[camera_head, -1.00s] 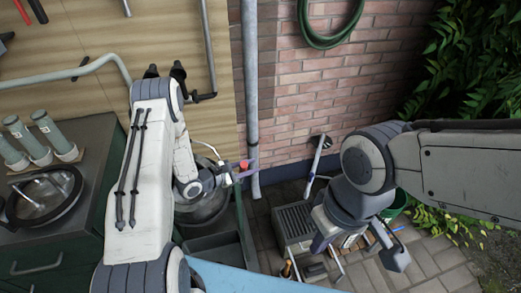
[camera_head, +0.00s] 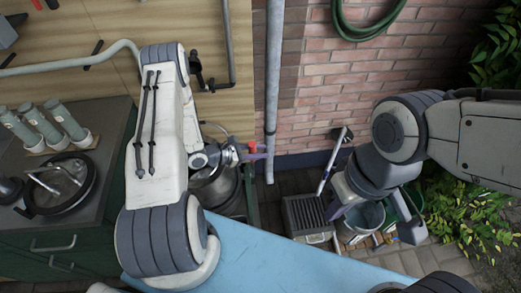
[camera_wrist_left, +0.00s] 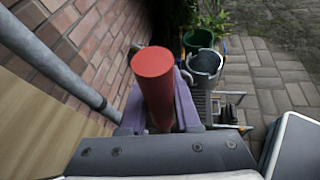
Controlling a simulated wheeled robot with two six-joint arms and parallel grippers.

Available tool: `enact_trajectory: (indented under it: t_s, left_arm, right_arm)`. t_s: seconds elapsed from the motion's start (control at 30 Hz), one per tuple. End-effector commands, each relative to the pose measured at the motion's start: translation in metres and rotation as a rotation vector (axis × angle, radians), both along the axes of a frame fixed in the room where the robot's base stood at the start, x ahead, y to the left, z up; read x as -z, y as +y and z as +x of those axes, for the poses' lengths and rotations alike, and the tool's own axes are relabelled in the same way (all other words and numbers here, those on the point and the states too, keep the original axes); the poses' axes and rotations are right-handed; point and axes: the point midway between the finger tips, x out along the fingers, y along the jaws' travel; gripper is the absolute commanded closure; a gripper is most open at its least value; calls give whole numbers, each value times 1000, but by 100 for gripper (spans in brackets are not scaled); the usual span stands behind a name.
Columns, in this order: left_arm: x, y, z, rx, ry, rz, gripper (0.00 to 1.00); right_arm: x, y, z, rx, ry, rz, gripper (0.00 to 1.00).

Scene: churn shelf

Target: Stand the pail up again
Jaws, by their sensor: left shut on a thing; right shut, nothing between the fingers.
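A grey pail (camera_head: 362,218) is on the paving beside the brick wall, partly hidden by my right wrist. It also shows in the left wrist view (camera_wrist_left: 206,66) with its open mouth visible; I cannot tell whether it stands fully upright. My left gripper (camera_head: 256,152) is shut on a red cylinder (camera_wrist_left: 153,88), held between its purple fingers, away from the pail. My right gripper (camera_head: 338,203) is shut and empty, just left of the pail in the head view. Its fingertips are partly hidden, and I cannot tell whether it touches the pail.
A green bucket (camera_wrist_left: 197,40) is beside the grey pail. A grey slatted crate (camera_head: 306,216) is on the paving to its left. A metal can (camera_head: 214,192) is behind my left arm. A wall pipe (camera_head: 273,90) runs down near my left gripper.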

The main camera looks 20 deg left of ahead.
Motion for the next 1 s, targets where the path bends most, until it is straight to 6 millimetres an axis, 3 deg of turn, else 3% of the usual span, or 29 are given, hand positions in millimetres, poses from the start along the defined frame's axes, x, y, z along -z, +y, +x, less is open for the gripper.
enact_trajectory:
  t_s: [0.07,0.1,0.17,0.57,1.0]
  left_arm:
    - [3,3,1,-7,5,8,100]
    - [3,2,1,-6,5,8,61]
    - [2,2,1,-5,3,7,39]
    - [-1,5,-2,-3,1,5,39]
    - [-32,60,-50,-8,1,6,39]
  right_arm:
    - [0,0,0,0,0,0,100]
    - [0,0,0,0,0,0,100]
    - [0,0,0,0,0,0,100]
    - [1,0,0,0,0,0,100]
    - [9,0,0,0,0,0,100]
